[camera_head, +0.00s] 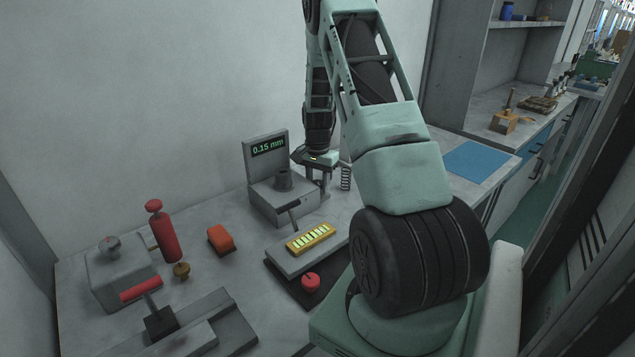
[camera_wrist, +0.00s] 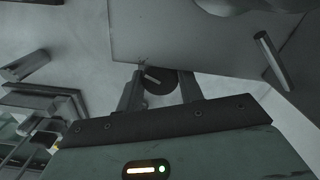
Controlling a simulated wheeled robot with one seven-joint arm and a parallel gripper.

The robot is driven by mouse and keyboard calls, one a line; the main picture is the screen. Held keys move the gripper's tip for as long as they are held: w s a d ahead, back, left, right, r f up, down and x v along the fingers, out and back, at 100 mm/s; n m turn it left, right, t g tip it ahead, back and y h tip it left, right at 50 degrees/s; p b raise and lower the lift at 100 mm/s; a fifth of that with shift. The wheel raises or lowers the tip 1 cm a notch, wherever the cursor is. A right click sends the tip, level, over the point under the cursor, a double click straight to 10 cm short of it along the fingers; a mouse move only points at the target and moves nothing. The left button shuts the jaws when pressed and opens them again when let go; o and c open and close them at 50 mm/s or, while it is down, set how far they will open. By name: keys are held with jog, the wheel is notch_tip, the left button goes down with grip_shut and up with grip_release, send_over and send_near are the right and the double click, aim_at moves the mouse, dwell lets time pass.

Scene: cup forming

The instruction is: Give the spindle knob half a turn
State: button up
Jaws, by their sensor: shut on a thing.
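The spindle knob (camera_wrist: 160,83) is a dark round disc with a pale bar-shaped mark, seen between my fingertips in the wrist view. My gripper (camera_wrist: 160,92) is shut on it, one finger on each side. In the head view my gripper (camera_head: 325,182) is at the right side of the grey gauge block (camera_head: 270,206), which has a display (camera_head: 268,147) reading 0.15 mm. The knob cannot be made out there. A dark stub (camera_head: 284,181) stands on top of the block.
In front lie a yellow slotted piece (camera_head: 310,238) on a grey bar and a red knob (camera_head: 310,283). To the left are an orange block (camera_head: 221,239), a red cylinder (camera_head: 164,236) and a grey box (camera_head: 122,275). A blue mat (camera_head: 480,160) lies at right.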

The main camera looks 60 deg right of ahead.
dwell(0.3)
jog(key=o, duration=1)
